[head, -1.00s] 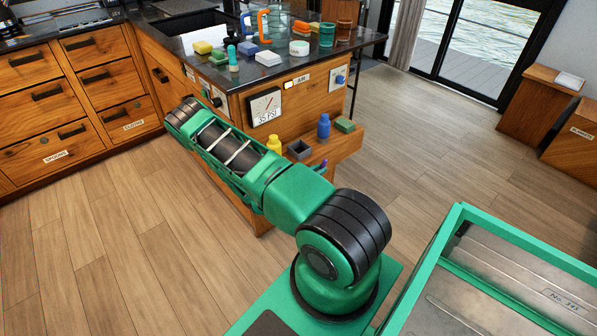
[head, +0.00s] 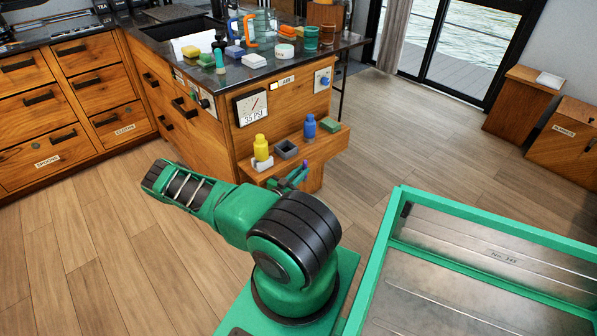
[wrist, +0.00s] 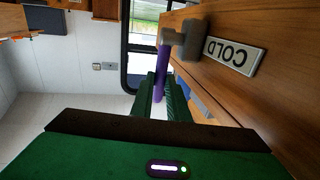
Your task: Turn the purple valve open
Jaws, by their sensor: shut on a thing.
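The purple valve handle (wrist: 160,72) is a slim bar in the wrist view, joined to a grey metal valve body (wrist: 184,40) on the wooden panel. An upside-down COLD label (wrist: 233,56) is beside the body. My gripper (wrist: 159,100) has its two green fingers on either side of the handle's near end and is shut on it. In the head view a small bit of the purple handle (head: 305,167) shows by the shelf, next to my gripper (head: 293,179). The valve body is hidden there.
The ledge holds a yellow bottle (head: 261,148), a grey open box (head: 287,149), a blue bottle (head: 310,126) and a green sponge (head: 329,124). Cups and sponges crowd the counter (head: 262,71). Floor (head: 80,240) at left is clear.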

